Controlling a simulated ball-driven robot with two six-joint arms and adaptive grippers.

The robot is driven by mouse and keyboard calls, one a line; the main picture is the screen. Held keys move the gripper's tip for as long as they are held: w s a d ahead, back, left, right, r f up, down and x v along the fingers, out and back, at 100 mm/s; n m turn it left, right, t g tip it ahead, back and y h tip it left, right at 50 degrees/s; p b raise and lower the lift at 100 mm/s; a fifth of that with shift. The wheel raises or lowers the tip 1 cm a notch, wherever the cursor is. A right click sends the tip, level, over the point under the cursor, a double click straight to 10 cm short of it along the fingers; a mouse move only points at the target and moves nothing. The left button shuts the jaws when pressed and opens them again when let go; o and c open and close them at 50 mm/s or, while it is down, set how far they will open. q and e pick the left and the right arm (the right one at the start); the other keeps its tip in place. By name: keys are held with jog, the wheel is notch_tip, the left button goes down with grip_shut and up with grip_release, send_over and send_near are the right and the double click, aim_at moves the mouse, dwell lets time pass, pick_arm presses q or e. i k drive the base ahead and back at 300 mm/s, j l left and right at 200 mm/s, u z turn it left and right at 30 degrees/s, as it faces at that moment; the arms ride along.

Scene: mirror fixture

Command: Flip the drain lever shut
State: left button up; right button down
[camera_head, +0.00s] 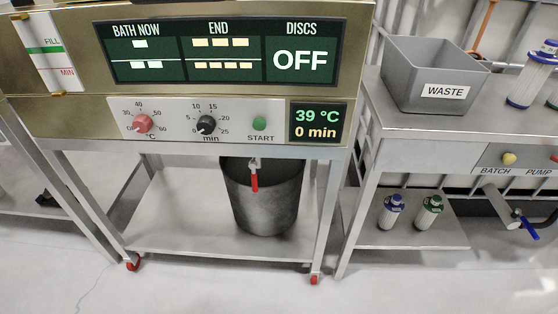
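A drain valve hangs under the bath machine, left of centre in the head view. Its red lever (254,183) points straight down from a small metal fitting (254,163). A dark grey bucket (265,205) stands behind and below the lever on the lower shelf. Neither of my grippers shows in this view.
The bath front has a control panel (180,122) and a small display (315,122) reading 39 °C and 0 min. Table legs flank the lower shelf (180,222). At right a bench carries a grey WASTE bin (420,72); a blue-handled valve (527,226) sits below.

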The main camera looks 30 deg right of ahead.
aim_at(254, 179)
jog(key=l+z, duration=0.15)
jog(key=z, duration=0.6)
